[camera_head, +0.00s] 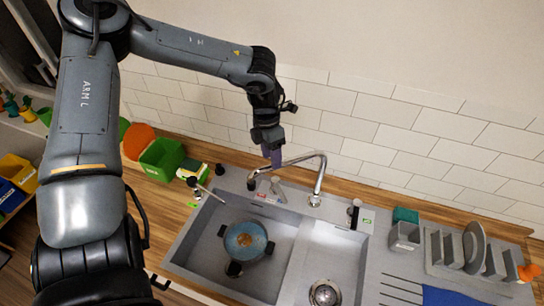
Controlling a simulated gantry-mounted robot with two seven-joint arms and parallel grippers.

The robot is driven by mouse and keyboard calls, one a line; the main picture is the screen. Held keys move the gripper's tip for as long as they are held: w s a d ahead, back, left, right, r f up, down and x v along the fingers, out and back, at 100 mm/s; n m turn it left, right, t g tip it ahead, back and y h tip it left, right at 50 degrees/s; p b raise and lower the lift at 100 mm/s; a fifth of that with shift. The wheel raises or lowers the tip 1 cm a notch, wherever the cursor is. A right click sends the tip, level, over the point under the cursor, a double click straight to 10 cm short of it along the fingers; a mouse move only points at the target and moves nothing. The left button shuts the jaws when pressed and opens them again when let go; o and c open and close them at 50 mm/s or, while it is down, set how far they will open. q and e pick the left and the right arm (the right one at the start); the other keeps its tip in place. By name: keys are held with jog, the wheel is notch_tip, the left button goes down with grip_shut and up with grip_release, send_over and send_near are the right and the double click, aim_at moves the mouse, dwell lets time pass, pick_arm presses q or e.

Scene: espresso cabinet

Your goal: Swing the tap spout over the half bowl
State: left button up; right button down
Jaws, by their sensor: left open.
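The chrome tap (321,176) stands behind the sink, on the deck near the divider between the bowls. Its spout (290,161) points left, with its tip (252,181) near the back of the main bowl (205,235). The half bowl (340,251) is to the right, with a round drain in it. My left gripper (272,158) hangs from above at the spout's left part, fingers downward and open. I cannot tell whether it touches the spout or is only in front of or behind it. My right gripper is out of view.
A blue pan (246,241) sits in the main bowl. A dark-topped dispenser (354,212) stands right of the tap. A dish rack (470,250) with plates is at the right. Green boxes (161,158) stand at the left. The tiled wall (380,130) is close behind.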

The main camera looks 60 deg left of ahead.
pick_arm(q)
notch_tip(320, 180, up, 8)
jog(key=a+p, duration=0.1)
jog(key=p, duration=0.4)
jog(key=shift+a+p, duration=0.3)
dwell(0.5)
jog(key=shift+r, duration=0.15)
notch_tip(320, 180, up, 10)
jog(key=a+b, duration=0.2)
jog(key=shift+r+b, duration=0.2)
jog(key=shift+b, duration=0.15)
